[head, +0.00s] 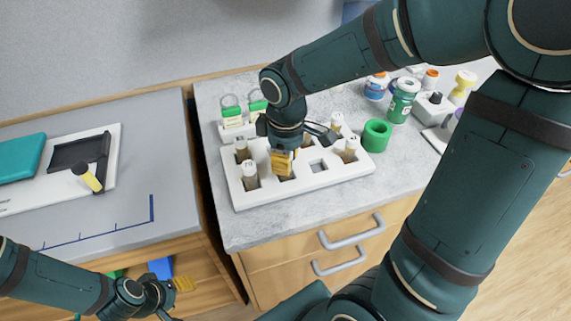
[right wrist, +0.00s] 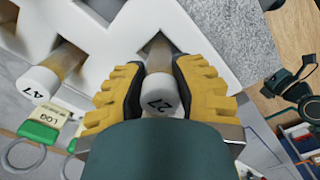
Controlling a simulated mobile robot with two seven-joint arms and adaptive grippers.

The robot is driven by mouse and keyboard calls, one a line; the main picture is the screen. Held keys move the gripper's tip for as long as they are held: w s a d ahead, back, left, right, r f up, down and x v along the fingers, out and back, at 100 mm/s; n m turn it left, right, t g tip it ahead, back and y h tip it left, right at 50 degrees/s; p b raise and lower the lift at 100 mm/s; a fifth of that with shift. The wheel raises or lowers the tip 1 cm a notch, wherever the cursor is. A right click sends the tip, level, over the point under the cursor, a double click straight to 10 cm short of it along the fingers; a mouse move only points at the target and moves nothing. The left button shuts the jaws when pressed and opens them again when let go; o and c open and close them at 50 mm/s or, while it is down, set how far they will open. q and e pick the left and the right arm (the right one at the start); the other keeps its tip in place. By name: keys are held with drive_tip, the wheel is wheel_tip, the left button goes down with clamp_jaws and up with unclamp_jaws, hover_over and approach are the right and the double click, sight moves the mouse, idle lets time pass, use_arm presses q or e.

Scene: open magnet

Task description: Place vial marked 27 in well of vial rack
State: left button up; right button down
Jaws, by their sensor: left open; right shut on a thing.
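The vial marked 27 (right wrist: 160,92) has a white cap and a brownish body. In the right wrist view it sits between the yellow ridged fingers of my right gripper (right wrist: 160,95), which is shut on it. In the head view my right gripper (head: 283,163) is over the middle of the white vial rack (head: 325,177) and hides the vial. I cannot tell how deep the vial is in a well. The rack (right wrist: 115,55) holds several capped vials, including one marked 47 (right wrist: 40,86). My left gripper (head: 172,290) is open and empty, low at the left, away from the rack.
Green-labelled items (head: 232,116) stand behind the rack. A green ring (head: 376,135) is at its right, with bottles (head: 403,99) farther back. A gap separates this counter from the left one, which bears a white board (head: 112,150) and a teal item (head: 20,157).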

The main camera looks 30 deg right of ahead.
drive_tip(key=shift+f, duration=0.55)
drive_tip(key=shift+f, duration=0.15)
drive_tip(key=c, duration=0.8)
unclamp_jaws()
drive_tip(key=shift+r, duration=0.3)
wheel_tip(320, 180, up, 12)
drive_tip(key=p, duration=0.3)
drive_tip(key=shift+f+p, duration=0.1)
drive_tip(key=shift+p, duration=0.25)
